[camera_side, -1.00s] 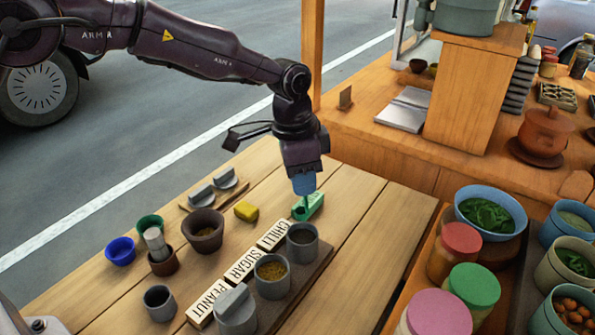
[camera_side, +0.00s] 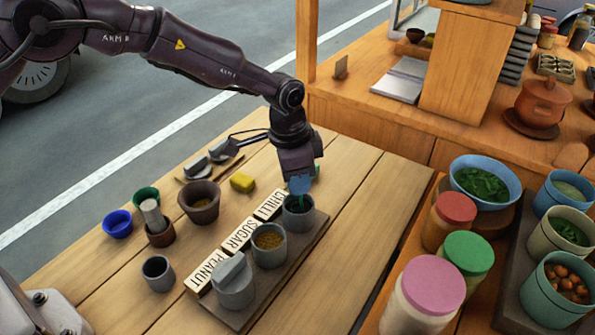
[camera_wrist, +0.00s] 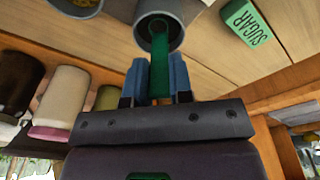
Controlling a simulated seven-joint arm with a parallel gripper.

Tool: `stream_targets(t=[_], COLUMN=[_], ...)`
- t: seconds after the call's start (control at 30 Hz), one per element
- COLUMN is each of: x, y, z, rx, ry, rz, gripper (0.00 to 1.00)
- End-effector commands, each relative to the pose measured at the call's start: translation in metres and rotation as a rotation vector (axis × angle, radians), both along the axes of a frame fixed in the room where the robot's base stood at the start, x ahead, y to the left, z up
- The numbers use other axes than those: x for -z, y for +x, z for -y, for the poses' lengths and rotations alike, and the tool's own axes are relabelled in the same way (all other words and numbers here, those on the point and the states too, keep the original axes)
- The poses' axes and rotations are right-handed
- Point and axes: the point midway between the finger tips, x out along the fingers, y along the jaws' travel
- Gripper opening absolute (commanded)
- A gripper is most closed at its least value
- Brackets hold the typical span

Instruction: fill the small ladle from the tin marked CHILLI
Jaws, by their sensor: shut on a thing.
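My gripper (camera_side: 299,186) is shut on the green handle of the small ladle (camera_wrist: 160,62), which stands between the two blue fingers in the wrist view. The fingers are just above the grey tin (camera_side: 298,222) beside the CHILLI label (camera_side: 270,204). The ladle's lower end reaches into this tin, whose mouth also shows in the wrist view (camera_wrist: 177,38).
The open tin (camera_side: 268,255) by the SUGAR label holds brown grains. The PEANUT tin (camera_side: 234,291) is lidded. A brown bowl (camera_side: 201,207) and yellow block (camera_side: 243,182) stand left. Table right is clear.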

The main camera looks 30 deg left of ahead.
Motion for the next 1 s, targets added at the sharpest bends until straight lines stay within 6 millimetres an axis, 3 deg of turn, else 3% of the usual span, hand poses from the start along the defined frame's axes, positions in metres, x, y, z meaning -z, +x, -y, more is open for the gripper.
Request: stream_targets(t=[1.0], x=[0.0087], y=[0.0002], z=[0.0001], rx=[0.0], ry=[-0.001], rz=[0.001], gripper=[0.0])
